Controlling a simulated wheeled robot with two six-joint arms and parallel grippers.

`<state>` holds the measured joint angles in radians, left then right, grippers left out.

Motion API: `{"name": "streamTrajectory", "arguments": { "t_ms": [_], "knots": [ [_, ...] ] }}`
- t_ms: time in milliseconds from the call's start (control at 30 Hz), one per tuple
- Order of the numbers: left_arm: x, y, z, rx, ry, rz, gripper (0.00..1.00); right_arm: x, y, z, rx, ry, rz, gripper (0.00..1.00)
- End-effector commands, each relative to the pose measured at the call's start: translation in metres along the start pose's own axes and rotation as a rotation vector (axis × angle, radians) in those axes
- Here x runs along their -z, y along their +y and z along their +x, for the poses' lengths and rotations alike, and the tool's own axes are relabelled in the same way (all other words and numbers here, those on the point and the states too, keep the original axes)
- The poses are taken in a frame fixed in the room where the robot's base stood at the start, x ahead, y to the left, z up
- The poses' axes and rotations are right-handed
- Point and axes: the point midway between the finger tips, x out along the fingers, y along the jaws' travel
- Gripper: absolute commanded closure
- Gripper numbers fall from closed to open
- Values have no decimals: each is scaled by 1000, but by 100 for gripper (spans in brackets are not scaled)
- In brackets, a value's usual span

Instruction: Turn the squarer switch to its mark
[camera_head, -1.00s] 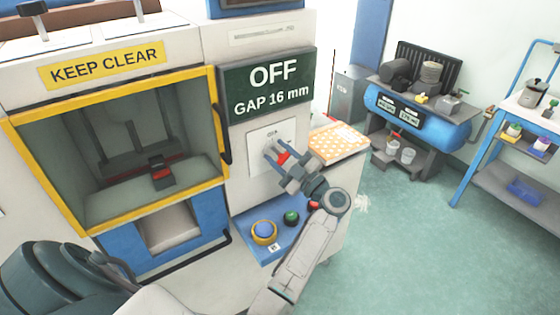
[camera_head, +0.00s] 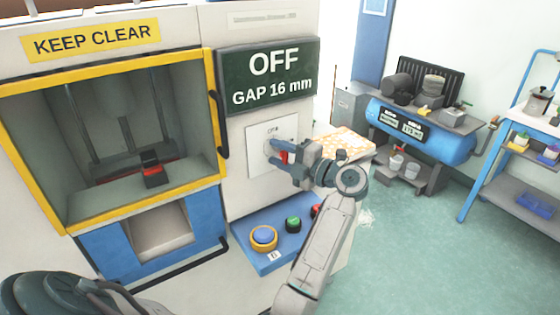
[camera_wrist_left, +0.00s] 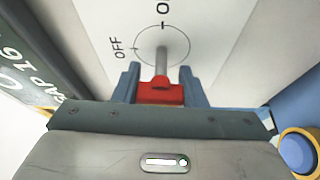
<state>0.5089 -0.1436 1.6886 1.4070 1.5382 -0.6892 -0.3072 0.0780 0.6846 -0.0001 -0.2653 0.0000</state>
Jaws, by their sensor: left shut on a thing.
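The squarer switch has a red handle (camera_wrist_left: 160,93) on a grey shaft, in front of a white plate (camera_head: 262,133) on the machine's front. In the left wrist view the plate shows a round dial ring (camera_wrist_left: 183,44) with an OFF mark at left and another mark at top, its label cut off. My left gripper (camera_head: 284,152) is at the switch, its two fingers shut on either side of the red handle. The fingers hide part of the switch in the head view. My right gripper is not in view.
A dark display (camera_head: 270,76) above reads OFF, GAP 16 mm. Below are a blue button (camera_head: 264,237) and a green button (camera_head: 293,223). A yellow-framed opening (camera_head: 68,226) is at left. A spotted orange pad (camera_head: 343,141) lies at right, behind the gripper.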

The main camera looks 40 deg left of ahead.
Motion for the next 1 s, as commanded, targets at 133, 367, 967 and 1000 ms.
{"name": "streamTrajectory", "arguments": {
  "t_ms": [133, 367, 967, 1000],
  "knots": [
    [0, -2, 0, 18, -1, -44, 85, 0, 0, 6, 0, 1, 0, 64],
    [0, -1, 0, 32, -1, -76, 85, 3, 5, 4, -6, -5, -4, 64],
    [0, 0, 0, 33, -1, -79, 40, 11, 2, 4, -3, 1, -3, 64],
    [0, 0, 0, 33, -1, -79, 40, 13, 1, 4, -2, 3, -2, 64]
  ]
}}
